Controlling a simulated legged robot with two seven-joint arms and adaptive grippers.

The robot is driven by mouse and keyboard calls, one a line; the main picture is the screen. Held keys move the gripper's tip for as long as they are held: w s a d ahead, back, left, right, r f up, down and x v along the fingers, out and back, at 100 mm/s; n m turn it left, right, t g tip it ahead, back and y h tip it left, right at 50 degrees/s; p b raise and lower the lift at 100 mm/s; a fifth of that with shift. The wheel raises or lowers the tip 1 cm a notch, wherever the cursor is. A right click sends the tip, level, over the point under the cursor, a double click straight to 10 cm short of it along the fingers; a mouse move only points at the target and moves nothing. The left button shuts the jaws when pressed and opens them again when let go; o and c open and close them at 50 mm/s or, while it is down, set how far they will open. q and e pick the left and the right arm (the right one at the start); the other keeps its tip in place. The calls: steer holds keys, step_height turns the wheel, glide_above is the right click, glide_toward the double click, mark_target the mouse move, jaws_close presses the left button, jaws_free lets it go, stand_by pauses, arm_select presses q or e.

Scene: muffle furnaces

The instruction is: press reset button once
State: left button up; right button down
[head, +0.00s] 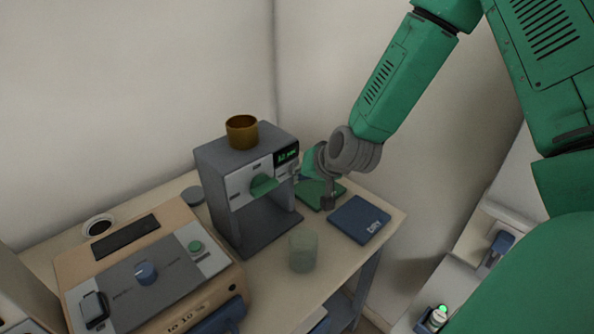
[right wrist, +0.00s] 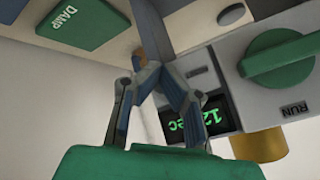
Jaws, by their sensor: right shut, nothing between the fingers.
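A dark grey machine (head: 240,180) stands on the bench, with a green knob (head: 263,186) and a lit green display (head: 287,155) on its light front panel. The right wrist view shows the knob (right wrist: 285,58) beside a RUN label, and the display (right wrist: 205,118) upside down. I cannot make out a button labelled reset. My right gripper (head: 297,174) is at the right end of the panel, below the display. Its fingers (right wrist: 152,75) are shut and empty, close to the panel. I cannot tell whether they touch it. My left gripper is not in view.
An amber cup (head: 242,132) stands on the machine. A pale translucent cylinder (head: 303,250) stands in front. A blue pad (head: 359,220) and a green DAMP pad (right wrist: 82,18) lie to the right. A tan control box (head: 150,270) is at left.

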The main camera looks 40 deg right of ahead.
steer(key=shift+w+a, duration=0.15)
steer(key=shift+a, duration=0.05)
steer(key=shift+w, duration=0.1)
steer(key=shift+d, duration=0.25)
steer(key=shift+s+d, duration=0.3)
steer(key=shift+s, duration=0.5)
steer(key=shift+f, duration=0.1)
steer(key=shift+s, duration=0.1)
